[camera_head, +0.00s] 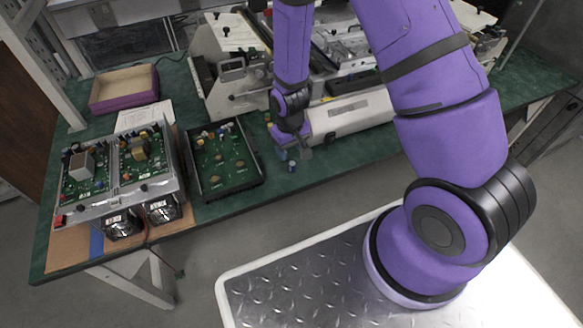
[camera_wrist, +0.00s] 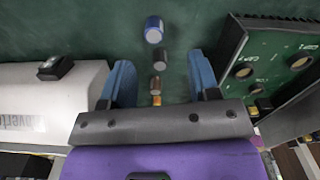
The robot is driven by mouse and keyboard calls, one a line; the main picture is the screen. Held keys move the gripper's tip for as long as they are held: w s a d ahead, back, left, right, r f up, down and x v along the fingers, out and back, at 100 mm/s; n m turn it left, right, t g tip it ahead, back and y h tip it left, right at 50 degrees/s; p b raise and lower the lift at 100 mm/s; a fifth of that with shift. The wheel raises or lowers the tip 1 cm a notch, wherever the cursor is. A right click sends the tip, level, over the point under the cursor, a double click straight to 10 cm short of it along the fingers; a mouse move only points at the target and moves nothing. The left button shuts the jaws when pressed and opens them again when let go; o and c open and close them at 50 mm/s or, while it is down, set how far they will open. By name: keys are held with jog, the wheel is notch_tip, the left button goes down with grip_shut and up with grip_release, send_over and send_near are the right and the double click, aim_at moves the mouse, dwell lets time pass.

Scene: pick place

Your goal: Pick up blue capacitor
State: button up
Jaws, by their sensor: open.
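The blue capacitor (camera_head: 292,167) is a small cylinder on the green table, near its front edge. In the wrist view the blue capacitor (camera_wrist: 153,31) lies just beyond my fingertips, roughly in line with the space between them. My gripper (camera_head: 293,155) points down at the table beside it. In the wrist view my gripper (camera_wrist: 160,60) has its two blue fingers spread apart and grips nothing. A dark capacitor (camera_wrist: 160,58) and a brown one (camera_wrist: 155,85) show between the fingers, with an orange part (camera_wrist: 157,100) nearer the palm.
A black tray with a green circuit board (camera_head: 222,160) is left of my gripper; in the wrist view it is close beside the right finger. A white machine (camera_head: 350,117) is at the right. An open power unit (camera_head: 120,205) and a cardboard box (camera_head: 124,88) are further left.

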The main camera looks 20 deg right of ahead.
aim_at(293, 163)
jog(key=shift+f, duration=1.5)
jog(key=shift+w+d+f, duration=0.1)
jog(key=shift+d+f, duration=0.1)
jog(key=shift+f, duration=1.1)
jog(key=shift+d+f, duration=0.2)
jog(key=shift+f, duration=1.1)
jog(key=shift+c, duration=0.5)
jog(key=c, duration=0.9)
